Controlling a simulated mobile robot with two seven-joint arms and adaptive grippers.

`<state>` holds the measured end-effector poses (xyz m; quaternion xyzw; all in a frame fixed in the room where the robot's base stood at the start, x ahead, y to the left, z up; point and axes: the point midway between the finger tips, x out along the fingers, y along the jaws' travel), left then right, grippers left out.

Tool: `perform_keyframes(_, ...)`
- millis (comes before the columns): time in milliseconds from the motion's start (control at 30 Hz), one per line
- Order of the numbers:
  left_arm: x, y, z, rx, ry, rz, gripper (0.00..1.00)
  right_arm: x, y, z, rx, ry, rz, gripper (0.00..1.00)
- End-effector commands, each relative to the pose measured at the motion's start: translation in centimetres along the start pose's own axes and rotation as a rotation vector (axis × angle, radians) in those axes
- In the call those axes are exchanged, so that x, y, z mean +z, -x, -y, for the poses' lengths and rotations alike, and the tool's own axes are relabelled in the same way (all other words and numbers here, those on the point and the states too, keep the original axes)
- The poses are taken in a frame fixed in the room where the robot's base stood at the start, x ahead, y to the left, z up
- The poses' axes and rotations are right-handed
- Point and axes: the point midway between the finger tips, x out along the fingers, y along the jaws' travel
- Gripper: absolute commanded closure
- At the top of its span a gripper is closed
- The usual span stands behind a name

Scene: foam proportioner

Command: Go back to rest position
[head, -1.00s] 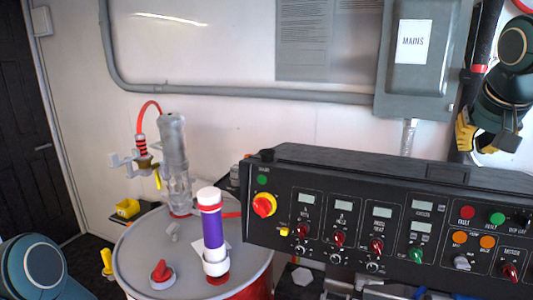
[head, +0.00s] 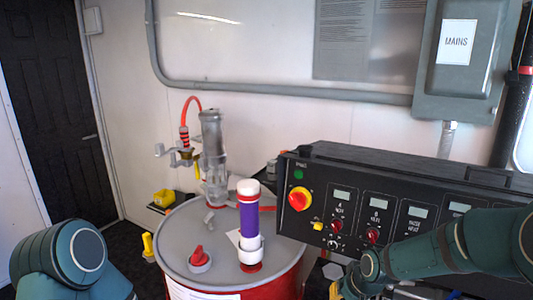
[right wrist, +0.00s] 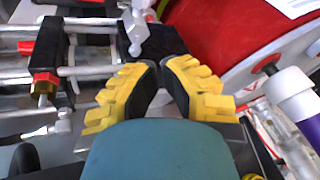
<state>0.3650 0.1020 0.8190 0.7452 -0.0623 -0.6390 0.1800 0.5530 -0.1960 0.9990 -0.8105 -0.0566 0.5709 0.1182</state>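My right arm (head: 450,245) reaches in from the right, low in front of the black control panel. My right gripper (head: 342,290) is at the bottom edge of the head view, partly cut off. In the right wrist view its two yellow fingers with dark pads (right wrist: 162,66) meet closely at the tips with nothing seen between them. Metal pipes and a black block lie beyond them. My left arm (head: 70,262) shows at the lower left as a rounded teal link; its gripper is out of view.
The black control panel (head: 385,215) stands right of centre, partly hidden by my right arm. A red drum (head: 180,262) with a grey lid bears a purple-and-white cylinder (head: 248,220) and a clear upright tube (head: 213,150). A black door (head: 60,120) is at the left.

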Motion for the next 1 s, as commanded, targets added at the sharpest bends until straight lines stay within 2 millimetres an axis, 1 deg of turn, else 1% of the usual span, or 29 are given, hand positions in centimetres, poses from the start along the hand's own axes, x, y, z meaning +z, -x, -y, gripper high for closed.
perform_keyframes(33, 0.0, 0.0, 0.0, 0.0, 0.0, 0.0, 0.46, 3.0, -2.8, 0.7, -0.024, -0.008, 0.038, 1.0)
perform_keyframes(67, 0.0, 0.0, 0.0, 0.0, 0.0, 0.0, 0.46, 4.6, -4.1, 1.1, -0.036, -0.013, 0.051, 1.0)
perform_keyframes(100, 0.0, 0.0, 0.0, 0.0, 0.0, 0.0, 0.46, 6.8, -5.7, 1.5, -0.051, -0.025, 0.067, 1.0)
perform_keyframes(167, 0.0, 0.0, 0.0, 0.0, 0.0, 0.0, 0.46, 10.3, -7.9, 2.1, -0.068, -0.042, 0.094, 1.0)
perform_keyframes(200, 0.0, 0.0, 0.0, 0.0, 0.0, 0.0, 0.46, 12.7, -9.1, 2.5, -0.076, -0.055, 0.111, 1.0)
perform_keyframes(267, 0.0, 0.0, 0.0, 0.0, 0.0, 0.0, 0.46, 16.1, -10.4, 2.9, -0.083, -0.073, 0.135, 1.0)
perform_keyframes(300, 0.0, 0.0, 0.0, 0.0, 0.0, 0.0, 0.46, 18.3, -11.1, 3.2, -0.084, -0.084, 0.149, 1.0)
perform_keyframes(400, 0.0, 0.0, 0.0, 0.0, 0.0, 0.0, 0.46, 22.7, -11.9, 3.5, -0.08, -0.107, 0.176, 1.0)
perform_keyframes(500, 0.0, 0.0, 0.0, 0.0, 0.0, 0.0, 0.46, 25.6, -12.1, 3.6, -0.071, -0.122, 0.194, 1.0)
perform_keyframes(533, 0.2, -0.6, 0.2, 0.0, -0.001, 0.002, 0.46, 25.3, -12.7, 3.4, -0.073, -0.119, 0.186, 1.0)
perform_keyframes(600, 0.4, -1.0, 0.4, 0.001, -0.002, 0.008, 0.46, 25.4, -13.0, 3.3, -0.074, -0.117, 0.188, 1.0)
perform_keyframes(767, 0.5, -1.0, 0.4, 0.001, -0.003, 0.011, 0.46, 25.4, -13.0, 3.3, -0.074, -0.115, 0.19, 1.0)
perform_keyframes(800, 0.5, -0.9, 0.4, 0.001, -0.003, 0.01, 0.54, 25.4, -12.9, 3.3, -0.075, -0.115, 0.19, 1.0)
perform_keyframes(1000, 0.5, -0.9, 0.4, 0.001, -0.003, 0.01, 0.54, 25.3, -12.9, 3.3, -0.075, -0.115, 0.19, 1.0)
